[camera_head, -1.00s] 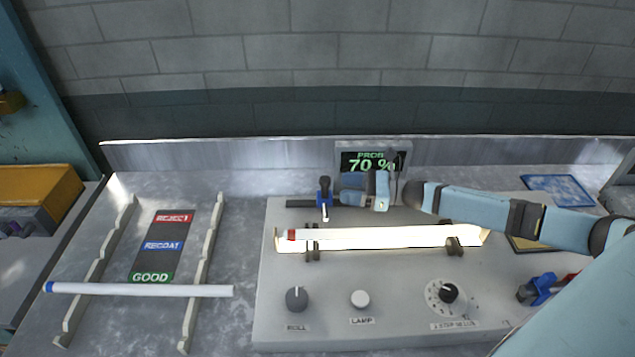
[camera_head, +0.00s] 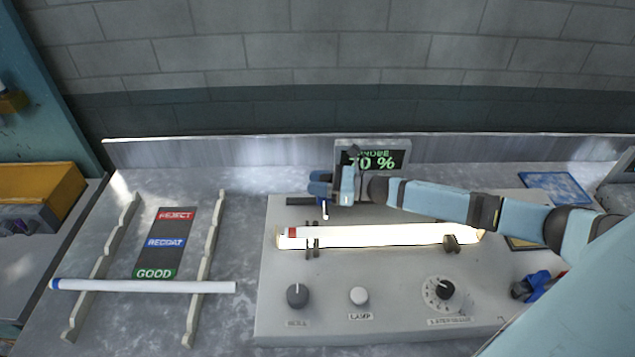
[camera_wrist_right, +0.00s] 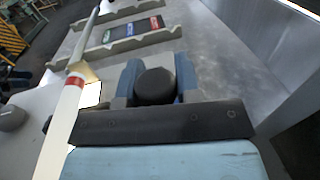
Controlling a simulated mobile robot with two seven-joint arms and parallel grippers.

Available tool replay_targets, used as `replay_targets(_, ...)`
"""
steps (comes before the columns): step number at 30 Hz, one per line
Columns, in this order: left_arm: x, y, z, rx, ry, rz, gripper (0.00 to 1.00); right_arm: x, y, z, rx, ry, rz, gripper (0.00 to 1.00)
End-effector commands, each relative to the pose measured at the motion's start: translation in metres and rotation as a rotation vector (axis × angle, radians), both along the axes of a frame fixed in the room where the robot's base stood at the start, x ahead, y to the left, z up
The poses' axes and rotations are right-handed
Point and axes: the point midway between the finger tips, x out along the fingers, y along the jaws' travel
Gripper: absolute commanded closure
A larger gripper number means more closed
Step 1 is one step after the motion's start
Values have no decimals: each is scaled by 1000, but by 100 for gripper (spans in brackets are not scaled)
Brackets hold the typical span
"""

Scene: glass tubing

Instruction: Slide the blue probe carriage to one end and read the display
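The probe carriage stands at the left part of its dark rail (camera_head: 300,201) at the back of the grey console (camera_head: 400,285); a white pointer (camera_head: 325,210) shows below it. My right gripper (camera_head: 319,184) is at the carriage and hides most of it in the head view. In the right wrist view, the carriage's round black knob (camera_wrist_right: 155,87) sits between my two blue fingers; I cannot tell whether they press on it. The display (camera_head: 375,160) behind reads 70 % in green, partly covered by my wrist. My left gripper is not in view.
A brightly lit tube (camera_head: 380,236) with a red band lies on the console, with knobs in front. At left, another white tube (camera_head: 140,286) spans a rack beside the REJECT, RECOAT, GOOD card (camera_head: 165,243).

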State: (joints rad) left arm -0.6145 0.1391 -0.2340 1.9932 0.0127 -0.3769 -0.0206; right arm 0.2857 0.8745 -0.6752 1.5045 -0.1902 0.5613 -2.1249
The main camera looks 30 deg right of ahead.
Motion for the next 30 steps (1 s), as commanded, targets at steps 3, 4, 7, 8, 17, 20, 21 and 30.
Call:
replay_targets(3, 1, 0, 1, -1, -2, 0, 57, 0, 0, 0, 0, 0, 0, 100)
replay_targets(4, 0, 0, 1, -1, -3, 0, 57, 0, 0, 0, 0, 0, 0, 100)
replay_targets(7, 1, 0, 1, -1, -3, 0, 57, -1, -1, 0, 0, 0, 0, 100)
replay_targets(8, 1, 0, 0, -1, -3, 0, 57, -1, -2, -1, 0, 0, 0, 100)
replay_targets(17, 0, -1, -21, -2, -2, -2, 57, -26, -41, -6, -4, 2, -1, 100)
replay_targets(20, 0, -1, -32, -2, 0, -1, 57, -41, -66, -7, -4, 3, -2, 100)
replay_targets(21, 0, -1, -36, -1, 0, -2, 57, -48, -77, -7, -4, 5, -2, 100)
replay_targets(30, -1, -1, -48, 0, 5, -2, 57, -96, -155, -3, -3, 5, -3, 100)
